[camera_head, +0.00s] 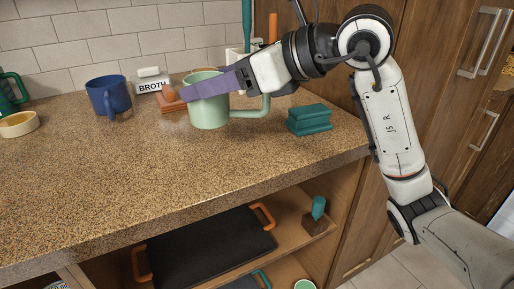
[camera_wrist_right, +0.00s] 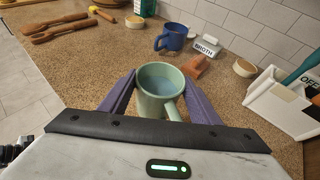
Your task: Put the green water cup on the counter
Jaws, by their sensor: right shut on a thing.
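The light green cup (camera_head: 208,108) is upright, on or just above the speckled counter (camera_head: 110,170) near its right end; a gap beneath it cannot be made out. My right gripper (camera_head: 208,86) reaches over from the right, its purple fingers on either side of the cup. In the right wrist view the cup (camera_wrist_right: 158,88) sits between the two fingers (camera_wrist_right: 160,95), handle toward the wrist, with bluish liquid or a bluish inside showing. The right gripper is shut on the cup. My left gripper is not in view.
A blue mug (camera_head: 108,97), a BROTH box (camera_head: 153,82) and a terracotta block (camera_head: 170,100) stand left of the cup. A teal block (camera_head: 309,120) lies to its right. The front counter is clear. Below, an open shelf holds a dark tray (camera_head: 210,250).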

